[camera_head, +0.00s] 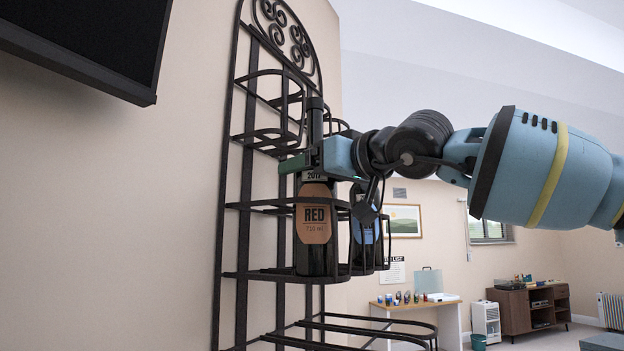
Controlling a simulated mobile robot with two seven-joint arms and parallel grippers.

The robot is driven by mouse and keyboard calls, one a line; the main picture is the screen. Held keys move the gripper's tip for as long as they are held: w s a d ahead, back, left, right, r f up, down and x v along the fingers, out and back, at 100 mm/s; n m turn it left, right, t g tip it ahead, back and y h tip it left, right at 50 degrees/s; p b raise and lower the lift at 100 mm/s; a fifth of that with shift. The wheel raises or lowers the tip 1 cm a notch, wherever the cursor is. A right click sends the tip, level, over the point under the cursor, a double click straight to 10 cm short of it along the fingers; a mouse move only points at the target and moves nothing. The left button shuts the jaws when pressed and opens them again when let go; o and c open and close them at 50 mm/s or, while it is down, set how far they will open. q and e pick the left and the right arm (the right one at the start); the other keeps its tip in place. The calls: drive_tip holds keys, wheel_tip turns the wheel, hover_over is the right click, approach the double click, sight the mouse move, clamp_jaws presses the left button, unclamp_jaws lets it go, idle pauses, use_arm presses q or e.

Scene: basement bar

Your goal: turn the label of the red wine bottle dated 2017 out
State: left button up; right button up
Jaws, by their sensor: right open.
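The red wine bottle (315,237) stands upright in a dark metal wall rack. Its brown label reads RED and faces the camera, with 2017 on the band just above it. My right gripper (305,160) reaches in from the right at the bottle's neck. The fingers are at the neck and shoulder height, open, with the neck showing above them; whether they touch the glass I cannot tell. A second bottle with a blue label (366,232) stands right beside it in the same rack tier, partly hidden by my gripper and wrist. My left gripper is not in view.
The rack (240,180) has rails and hoops around the bottles, with empty tiers above and below. A dark screen (90,45) hangs at upper left. A desk (425,304) and a brown cabinet (515,310) stand far back at right.

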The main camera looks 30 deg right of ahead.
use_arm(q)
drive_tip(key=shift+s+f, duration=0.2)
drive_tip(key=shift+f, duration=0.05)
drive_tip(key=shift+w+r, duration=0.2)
use_arm(e)
drive_tip(key=shift+r, duration=0.1)
drive_tip(key=c, duration=0.8)
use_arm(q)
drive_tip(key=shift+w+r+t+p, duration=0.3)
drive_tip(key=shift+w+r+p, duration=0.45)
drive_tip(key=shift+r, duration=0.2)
use_arm(e)
drive_tip(key=shift+w+f+n+g+y, duration=0.15)
drive_tip(key=shift+n+g+y, duration=0.65)
drive_tip(key=shift+n+y, duration=0.95)
drive_tip(key=shift+m+y, duration=0.35)
